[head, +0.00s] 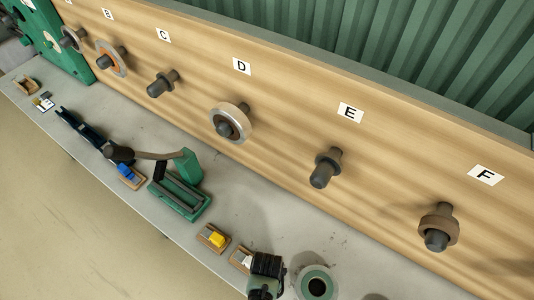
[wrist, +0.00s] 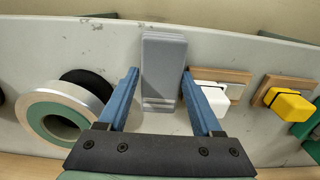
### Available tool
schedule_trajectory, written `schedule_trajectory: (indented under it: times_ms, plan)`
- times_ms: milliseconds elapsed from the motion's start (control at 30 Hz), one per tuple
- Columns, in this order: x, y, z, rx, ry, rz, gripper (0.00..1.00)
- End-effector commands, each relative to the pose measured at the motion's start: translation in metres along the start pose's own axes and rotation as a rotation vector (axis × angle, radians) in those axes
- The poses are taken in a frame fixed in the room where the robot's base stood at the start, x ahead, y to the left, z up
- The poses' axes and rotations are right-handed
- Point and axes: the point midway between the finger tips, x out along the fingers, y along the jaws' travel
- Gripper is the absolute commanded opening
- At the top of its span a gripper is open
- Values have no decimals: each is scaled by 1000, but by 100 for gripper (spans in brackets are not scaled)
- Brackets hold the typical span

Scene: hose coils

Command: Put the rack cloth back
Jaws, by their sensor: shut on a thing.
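The grey folded piece that I take for the rack cloth (wrist: 164,70) lies between the two blue fingers of my gripper (wrist: 159,76) in the wrist view. My gripper is shut on it, over the grey bench. In the head view the dark and green hand (head: 265,272) is at the bottom, between a wooden holder with a white block (head: 243,259) and a green-centred coil (head: 316,283). The cloth cannot be made out in the head view.
A wooden board (head: 290,110) with lettered pegs stands behind the bench (head: 130,95). Pegs B, D and F carry rings; C and E look bare. A yellow block (head: 217,240) and a green stand (head: 180,198) stand further left. Bare bench lies between stand and board.

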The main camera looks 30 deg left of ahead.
Motion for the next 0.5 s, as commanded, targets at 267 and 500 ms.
schedule_trajectory:
  times_ms: [267,500]
  plan:
    - [2,0,0,0,0,0,22]
    - [2,0,0,0,0,0,88]
